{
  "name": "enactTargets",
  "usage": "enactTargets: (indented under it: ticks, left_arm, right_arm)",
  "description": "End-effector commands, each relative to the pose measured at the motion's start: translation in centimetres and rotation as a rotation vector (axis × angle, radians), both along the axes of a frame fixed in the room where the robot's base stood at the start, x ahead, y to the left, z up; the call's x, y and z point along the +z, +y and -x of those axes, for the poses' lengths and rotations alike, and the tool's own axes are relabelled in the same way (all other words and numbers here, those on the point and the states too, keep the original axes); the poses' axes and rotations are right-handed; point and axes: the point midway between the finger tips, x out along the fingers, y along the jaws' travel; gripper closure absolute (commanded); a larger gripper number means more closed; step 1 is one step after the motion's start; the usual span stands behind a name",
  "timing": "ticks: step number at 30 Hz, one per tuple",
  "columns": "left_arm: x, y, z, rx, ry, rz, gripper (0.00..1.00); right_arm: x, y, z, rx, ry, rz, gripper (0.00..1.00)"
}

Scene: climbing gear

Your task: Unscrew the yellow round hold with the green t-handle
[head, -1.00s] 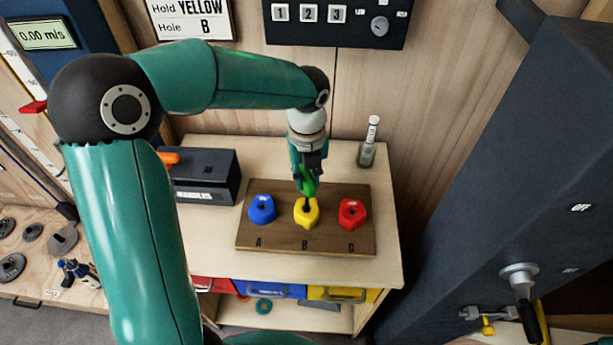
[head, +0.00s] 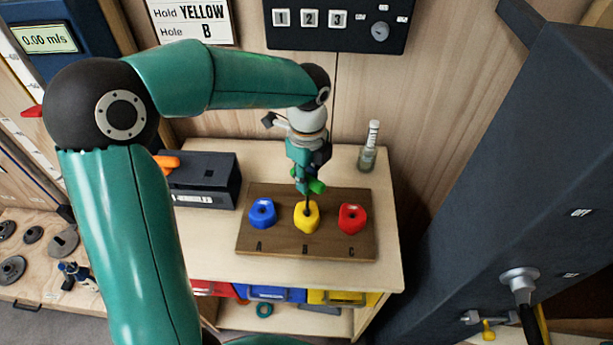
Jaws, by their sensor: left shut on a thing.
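The yellow hold (head: 307,217) sits on the brown wooden board (head: 278,247) above the letter B, between the blue hold (head: 262,213) at A and the red hold (head: 352,217) at C. My left gripper (head: 309,183) is above the yellow hold, shut on the green t-handle (head: 316,186). The handle's dark shaft points down into the middle of the yellow hold. The gripper fingers hide part of the handle. The shaft's tip is hidden in the hold. My right gripper is not in view.
A dark box with an orange item (head: 205,180) stands left of the board. A small clear bottle (head: 368,148) stands behind it to the right. A sign (head: 192,20) reads Hold YELLOW, Hole B. A large dark panel fills the right side. The bench (head: 210,245) is clear in front.

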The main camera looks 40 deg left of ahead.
Motion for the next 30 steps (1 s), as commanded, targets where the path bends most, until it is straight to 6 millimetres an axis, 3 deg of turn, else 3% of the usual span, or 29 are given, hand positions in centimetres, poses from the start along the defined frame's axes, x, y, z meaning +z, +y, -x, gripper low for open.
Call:
enactTargets:
  ticks: [6, 19, 30]
  left_arm:
    - [1.6, 0.0, 0.0, 0.000, -0.001, 0.000, 1.00]
    - [1.7, 0.0, 0.0, -0.041, -0.001, 0.000, 1.00]
    - [1.6, -0.1, -0.1, -0.571, 0.000, 0.001, 1.00]
  right_arm:
    - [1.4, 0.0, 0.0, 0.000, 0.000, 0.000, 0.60]
    - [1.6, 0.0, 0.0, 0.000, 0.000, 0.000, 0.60]
    - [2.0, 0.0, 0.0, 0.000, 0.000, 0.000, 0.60]
